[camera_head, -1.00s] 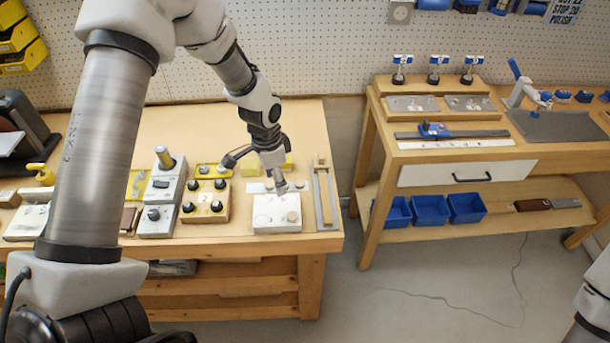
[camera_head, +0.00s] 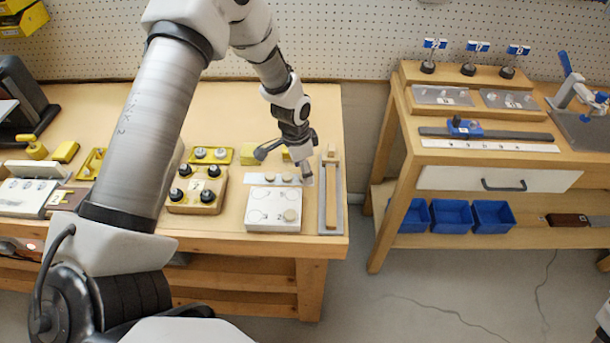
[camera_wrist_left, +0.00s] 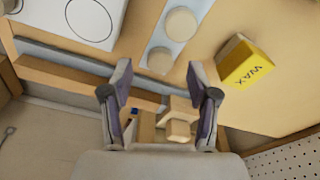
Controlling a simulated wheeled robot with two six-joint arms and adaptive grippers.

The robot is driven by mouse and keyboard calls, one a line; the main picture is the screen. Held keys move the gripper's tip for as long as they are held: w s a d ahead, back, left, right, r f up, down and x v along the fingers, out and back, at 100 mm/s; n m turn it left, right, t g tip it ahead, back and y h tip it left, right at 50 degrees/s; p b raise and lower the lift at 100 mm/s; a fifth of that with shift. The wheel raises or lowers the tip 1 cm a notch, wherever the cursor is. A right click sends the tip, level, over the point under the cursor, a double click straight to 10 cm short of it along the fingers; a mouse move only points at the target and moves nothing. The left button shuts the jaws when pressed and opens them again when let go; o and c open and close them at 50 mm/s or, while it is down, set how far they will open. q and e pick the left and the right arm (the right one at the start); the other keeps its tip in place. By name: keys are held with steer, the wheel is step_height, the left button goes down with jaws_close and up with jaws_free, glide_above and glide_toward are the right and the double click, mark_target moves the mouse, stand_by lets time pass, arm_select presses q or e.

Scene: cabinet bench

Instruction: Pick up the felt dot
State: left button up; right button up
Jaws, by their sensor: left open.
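Pale round felt dots lie on a light strip (camera_head: 258,184) behind a white block (camera_head: 272,222) marked with circles; one dot (camera_head: 287,178) shows in the head view. Another dot (camera_head: 290,215) sits on the block's right side. In the left wrist view two strip dots show, a farther one (camera_wrist_left: 180,24) and a nearer one (camera_wrist_left: 160,60). My left gripper (camera_head: 306,178) is open and empty, pointing down over the strip's right end. In the wrist view its fingertips (camera_wrist_left: 160,78) stand either side of the nearer dot, not visibly touching it.
A wooden bar in a grey channel (camera_head: 330,215) lies close right of the gripper. A yellow wax block (camera_wrist_left: 246,62) stands near the strip. A wooden block with black knobs (camera_head: 197,192) is to the left. The floor gap to the right bench is clear.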

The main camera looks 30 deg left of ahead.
arm_select(q)
steer(key=shift+f, duration=0.7)
steer(key=shift+w+f, duration=0.2)
steer(key=shift+f, duration=0.1)
steer(key=shift+s, duration=0.1)
steer(key=c, duration=0.9)
steer(key=shift+o, duration=0.2)
steer(key=shift+r, duration=0.15)
step_height(320, 180, up, 10)
steer(key=b, duration=0.1)
